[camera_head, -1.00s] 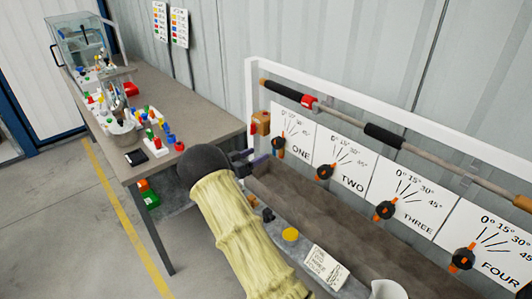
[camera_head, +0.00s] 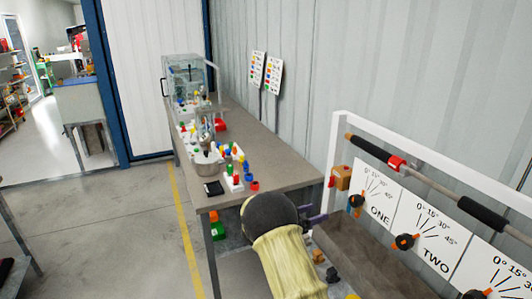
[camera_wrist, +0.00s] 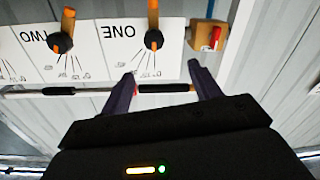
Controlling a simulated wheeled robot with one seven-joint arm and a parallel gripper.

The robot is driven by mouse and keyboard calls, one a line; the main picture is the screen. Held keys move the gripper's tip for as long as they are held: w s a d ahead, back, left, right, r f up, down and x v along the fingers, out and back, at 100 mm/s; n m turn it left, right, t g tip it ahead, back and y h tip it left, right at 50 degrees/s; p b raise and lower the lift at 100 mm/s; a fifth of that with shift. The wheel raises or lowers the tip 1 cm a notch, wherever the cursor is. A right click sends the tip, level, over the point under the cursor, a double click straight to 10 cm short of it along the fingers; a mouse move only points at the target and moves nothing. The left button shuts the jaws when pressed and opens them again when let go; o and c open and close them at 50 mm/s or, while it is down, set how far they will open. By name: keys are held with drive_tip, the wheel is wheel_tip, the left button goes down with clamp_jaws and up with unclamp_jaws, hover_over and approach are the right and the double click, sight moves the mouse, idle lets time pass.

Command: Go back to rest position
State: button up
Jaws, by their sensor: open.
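My gripper (camera_wrist: 160,82) shows in the wrist view with its two dark fingers spread apart and nothing between them. In the head view my gripper (camera_head: 316,216) is partly hidden behind my arm, near the left end of the pump panel. Dial ONE (camera_head: 356,201) and dial TWO (camera_head: 404,242) sit on white angle plates in the head view. Dial ONE also shows in the wrist view (camera_wrist: 154,40), upside down, beyond the fingertips and apart from them.
A grey workbench (camera_head: 275,160) with a metal bowl (camera_head: 208,166), several coloured caps and a glass case (camera_head: 188,75) stands left of the panel. A white frame (camera_head: 440,165) carries a horizontal rod (camera_head: 430,180). Open floor (camera_head: 110,220) lies left of the bench.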

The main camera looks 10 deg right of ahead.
wheel_tip(320, 180, up, 4)
drive_tip(key=w+a+r+n+t+y, duration=0.1)
drive_tip(key=w+n+t+y, duration=0.1)
drive_tip(key=n+t+y, duration=0.4)
drive_tip(key=s+a+n+g+y+p, duration=0.2)
drive_tip(key=s+a+y, duration=0.4)
drive_tip(key=s+y, duration=0.2)
drive_tip(key=s+f+n+g+y, duration=0.2)
drive_tip(key=s+g, duration=0.5)
drive_tip(key=s, duration=1.9)
drive_tip(key=shift+s+a+n+y+p, duration=0.2)
drive_tip(key=shift+a+n+y+p, duration=0.15)
drive_tip(key=shift+n, duration=0.35)
drive_tip(key=shift+f, duration=0.1)
